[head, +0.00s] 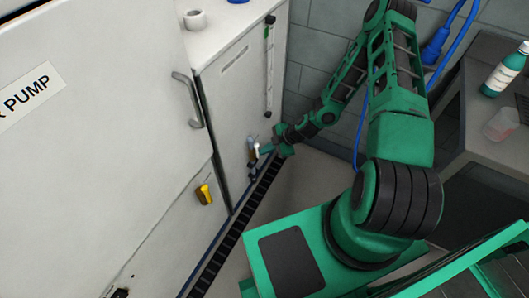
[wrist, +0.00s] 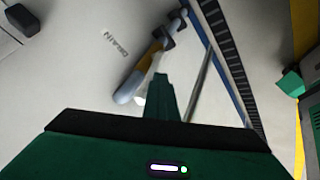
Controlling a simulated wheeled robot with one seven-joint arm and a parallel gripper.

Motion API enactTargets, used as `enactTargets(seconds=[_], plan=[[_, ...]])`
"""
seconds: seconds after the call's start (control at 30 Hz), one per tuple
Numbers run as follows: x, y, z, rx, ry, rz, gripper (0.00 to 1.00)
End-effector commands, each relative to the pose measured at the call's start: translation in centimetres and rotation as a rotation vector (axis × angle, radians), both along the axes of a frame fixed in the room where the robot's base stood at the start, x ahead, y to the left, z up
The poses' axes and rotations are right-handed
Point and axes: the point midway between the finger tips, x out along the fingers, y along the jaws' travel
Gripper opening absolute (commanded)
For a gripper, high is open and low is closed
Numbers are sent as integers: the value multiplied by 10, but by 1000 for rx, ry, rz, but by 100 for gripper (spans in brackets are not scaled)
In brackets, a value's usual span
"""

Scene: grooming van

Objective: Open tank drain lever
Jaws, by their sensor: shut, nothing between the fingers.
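The drain lever (head: 251,158) is a small grey fitting low on the white tank cabinet front, just left of my gripper (head: 264,149). In the wrist view the lever (wrist: 128,91) shows a blue-grey rounded end, a yellowish band and a dark collar, beside upside-down lettering that appears to read DRAIN. My gripper (wrist: 160,82) is shut with nothing held. Its fingertips are right beside the lever and overlap part of it in view; whether they touch is unclear.
A black slotted channel (head: 238,220) runs along the cabinet base. A level gauge (head: 269,68) is above. A counter with a teal bottle (head: 503,72) is right.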

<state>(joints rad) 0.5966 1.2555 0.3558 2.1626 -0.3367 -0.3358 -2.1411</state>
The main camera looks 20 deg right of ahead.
Motion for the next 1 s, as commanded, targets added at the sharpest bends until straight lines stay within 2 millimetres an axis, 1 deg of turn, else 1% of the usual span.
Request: enactTargets(seconds=[0.1, 0.57, 1.0], plan=[[5, -1, 2, 1, -5, 2, 0], [9, -6, 4, 6, -14, -10, 0], [0, 5, 0, 9, -14, -9, 0]])
